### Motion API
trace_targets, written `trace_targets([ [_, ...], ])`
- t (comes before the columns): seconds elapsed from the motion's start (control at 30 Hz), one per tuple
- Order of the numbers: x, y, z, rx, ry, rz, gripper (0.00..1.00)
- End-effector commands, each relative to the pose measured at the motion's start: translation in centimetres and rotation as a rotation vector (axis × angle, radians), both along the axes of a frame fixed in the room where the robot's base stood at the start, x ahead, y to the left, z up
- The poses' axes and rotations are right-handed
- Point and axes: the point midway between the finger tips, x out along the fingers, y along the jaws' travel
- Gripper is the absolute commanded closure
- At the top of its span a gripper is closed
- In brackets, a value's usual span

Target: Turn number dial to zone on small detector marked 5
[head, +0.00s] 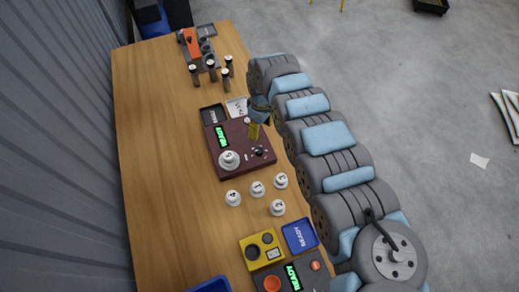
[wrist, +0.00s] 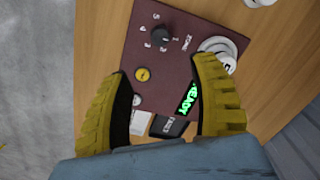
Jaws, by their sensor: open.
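The number dial is a black knob (wrist: 160,36) on a maroon panel (wrist: 118,48), with white numbers around it and the word ZONE beside it. Where the dial points is too small to tell. A white detector (head: 229,160), which looks marked 5, sits on a round white base on the panel (head: 213,150); it also shows partly behind a finger in the wrist view (wrist: 218,48). My gripper (wrist: 164,66) is open and empty, its yellow fingers spread above the panel, with the dial ahead of the gap between them. In the head view my gripper (head: 254,129) is over the panel's far right corner.
The panel's green display (wrist: 187,100) reads READY. Small white detectors marked 4 (head: 233,198), 1 (head: 257,188), 3 (head: 281,181) and 2 (head: 277,207) stand loose nearby. A yellow box (head: 250,241) and blue tray (head: 300,236) are nearer. The wooden table's left side (head: 155,160) is clear.

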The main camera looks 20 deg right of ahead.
Motion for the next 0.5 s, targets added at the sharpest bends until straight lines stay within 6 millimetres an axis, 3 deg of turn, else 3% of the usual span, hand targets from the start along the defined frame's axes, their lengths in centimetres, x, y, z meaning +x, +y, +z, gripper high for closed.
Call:
trace_targets([
  [0.5, -0.2, 0.5, -7.9, 0.003, -0.001, 0.000, 0.39],
])
